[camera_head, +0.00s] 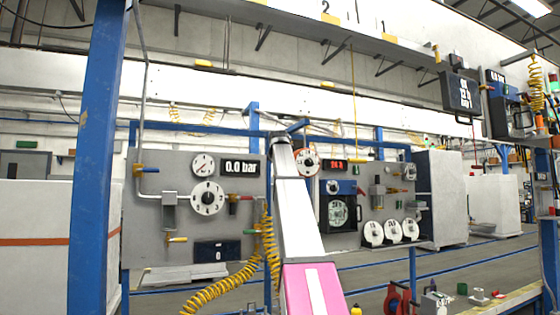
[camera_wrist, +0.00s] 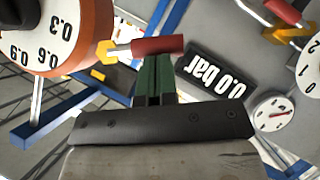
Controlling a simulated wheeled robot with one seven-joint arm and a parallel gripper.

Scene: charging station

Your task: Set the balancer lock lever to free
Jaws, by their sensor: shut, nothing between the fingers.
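A lever with a red grip (camera_wrist: 157,46) and a yellow-orange end lies across the tips of my gripper (camera_wrist: 154,62) in the wrist view. No label shows on it, so I cannot tell whether it is the balancer lock lever. My gripper's green fingers are together and empty, just below the red grip in the picture. I cannot tell whether they touch it. In the head view my arm hides my gripper and this part of the panel. A second red-grip lever (camera_wrist: 284,12) with an orange end is at the upper right of the wrist view.
The wrist view is upside down. An orange-rimmed dial (camera_wrist: 70,35) is close on its left, and a 0.0 bar display (camera_wrist: 210,75) and small gauge (camera_wrist: 272,111) on its right. In the head view a blue post (camera_head: 93,150) stands left and a yellow coiled hose (camera_head: 215,290) hangs below.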

